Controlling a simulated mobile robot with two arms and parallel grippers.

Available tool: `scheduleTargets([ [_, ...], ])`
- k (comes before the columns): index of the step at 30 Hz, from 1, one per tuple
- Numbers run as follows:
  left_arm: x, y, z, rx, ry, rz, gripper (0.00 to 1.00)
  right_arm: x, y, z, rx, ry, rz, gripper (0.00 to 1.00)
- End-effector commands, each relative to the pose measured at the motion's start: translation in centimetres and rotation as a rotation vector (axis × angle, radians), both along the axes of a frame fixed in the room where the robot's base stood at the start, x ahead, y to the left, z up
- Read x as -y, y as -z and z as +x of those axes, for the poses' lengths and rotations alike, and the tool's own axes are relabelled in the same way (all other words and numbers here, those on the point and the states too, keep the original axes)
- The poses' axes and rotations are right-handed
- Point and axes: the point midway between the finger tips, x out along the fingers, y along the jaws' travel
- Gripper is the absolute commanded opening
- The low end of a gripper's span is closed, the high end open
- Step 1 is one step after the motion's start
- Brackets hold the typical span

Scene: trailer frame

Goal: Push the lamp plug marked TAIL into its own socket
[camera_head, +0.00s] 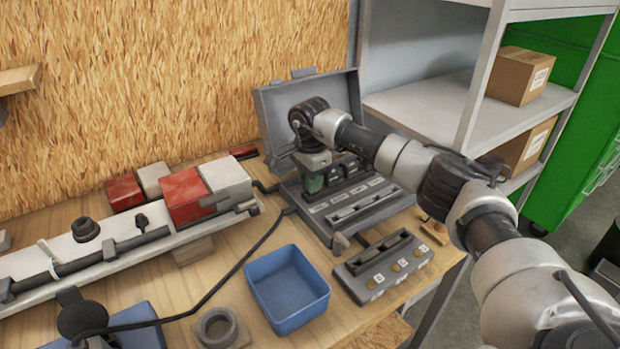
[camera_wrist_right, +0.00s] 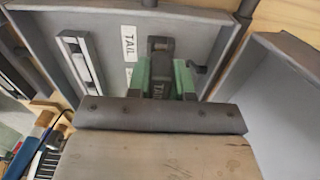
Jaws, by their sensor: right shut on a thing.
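My right gripper (camera_head: 316,168) is over the open grey box (camera_head: 350,228) in the head view. In the right wrist view its green fingers (camera_wrist_right: 162,78) are shut on a dark plug (camera_wrist_right: 159,84) marked TAIL. A white TAIL label (camera_wrist_right: 128,43) is on the grey surface just left of the plug's far end. The plug's far end is close to that surface; I cannot tell whether it is in a socket, and the socket opening is hidden. Dark blocks (camera_head: 348,166) sit beside the gripper in the box. My left gripper is not in view.
The box's raised lid (camera_head: 275,108) stands behind the gripper. A blue bin (camera_head: 287,290) and a grey block with yellow marks (camera_head: 384,272) are in front. A long light bar with red lamps (camera_head: 185,196) lies at left. A black cable crosses the bench.

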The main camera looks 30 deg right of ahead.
Motion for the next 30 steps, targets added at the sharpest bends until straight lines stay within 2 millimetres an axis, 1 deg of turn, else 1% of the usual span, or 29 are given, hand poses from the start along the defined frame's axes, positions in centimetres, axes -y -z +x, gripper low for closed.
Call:
scheduleTargets([
  [2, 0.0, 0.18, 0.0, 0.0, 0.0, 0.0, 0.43, 0.03, 0.3, -0.01, 0.0, 0.0, 0.0, 0.11],
  [14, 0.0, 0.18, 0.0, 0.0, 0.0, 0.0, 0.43, 0.02, 0.33, 0.0, 0.0, 0.0, 0.0, 0.11],
  [30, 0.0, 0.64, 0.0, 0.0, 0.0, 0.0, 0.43, 0.0, 1.15, 0.01, 0.0, 0.0, 0.0, 0.11],
])
